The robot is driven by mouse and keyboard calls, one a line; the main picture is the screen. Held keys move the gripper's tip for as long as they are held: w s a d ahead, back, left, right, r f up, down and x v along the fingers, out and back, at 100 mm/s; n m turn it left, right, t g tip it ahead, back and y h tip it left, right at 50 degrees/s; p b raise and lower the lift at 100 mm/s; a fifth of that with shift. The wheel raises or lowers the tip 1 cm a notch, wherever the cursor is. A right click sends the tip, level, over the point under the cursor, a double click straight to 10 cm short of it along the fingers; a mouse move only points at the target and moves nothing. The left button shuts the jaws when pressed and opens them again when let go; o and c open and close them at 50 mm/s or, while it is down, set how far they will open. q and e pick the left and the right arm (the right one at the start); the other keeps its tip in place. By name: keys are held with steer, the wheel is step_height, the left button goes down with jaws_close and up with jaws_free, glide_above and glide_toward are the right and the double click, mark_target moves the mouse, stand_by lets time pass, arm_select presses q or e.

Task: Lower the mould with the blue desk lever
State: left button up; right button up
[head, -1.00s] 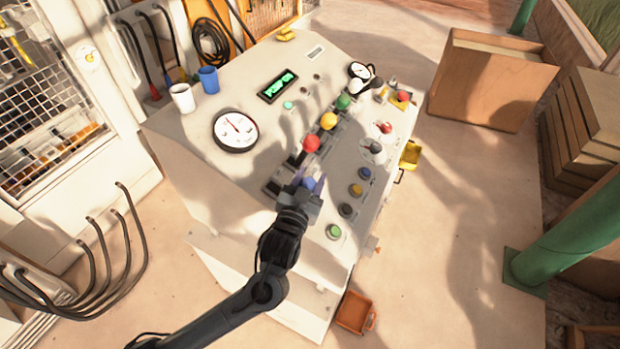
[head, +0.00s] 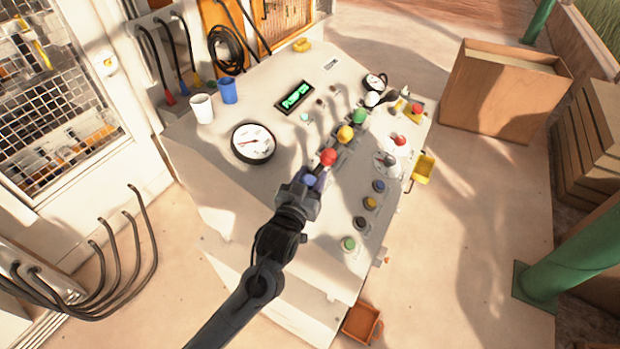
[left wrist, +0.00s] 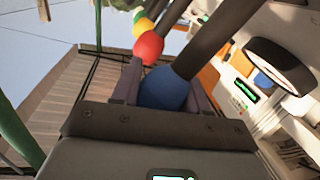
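The blue desk lever's round knob (head: 309,181) is at the near end of a row of coloured levers on the sloping desk. My left gripper (head: 303,188) is at this knob. In the left wrist view the blue knob (left wrist: 165,90) sits between the two fingers, which appear closed against its sides, with a dark rod running from it. The blue lever stands in line with the red (head: 328,157), yellow (head: 345,133) and green (head: 359,116) levers. I cannot make out the mould; a mesh-fronted cabinet (head: 70,110) stands at the left. My right gripper is not in view.
A round gauge (head: 253,143), a green display (head: 295,96), a white cup (head: 202,108) and a blue cup (head: 228,90) are on the desk. Several buttons, including a green one (head: 348,243), lie right of the levers.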

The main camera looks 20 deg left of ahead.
arm_select(q)
steer(key=o, duration=0.5)
steer(key=shift+r, duration=0.1)
steer(key=shift+c, duration=0.2)
steer(key=shift+s, duration=0.1)
steer(key=s+b, duration=0.2)
steer(key=s, duration=0.8)
steer(key=shift+s+r, duration=0.2)
steer(key=shift+s, duration=0.1)
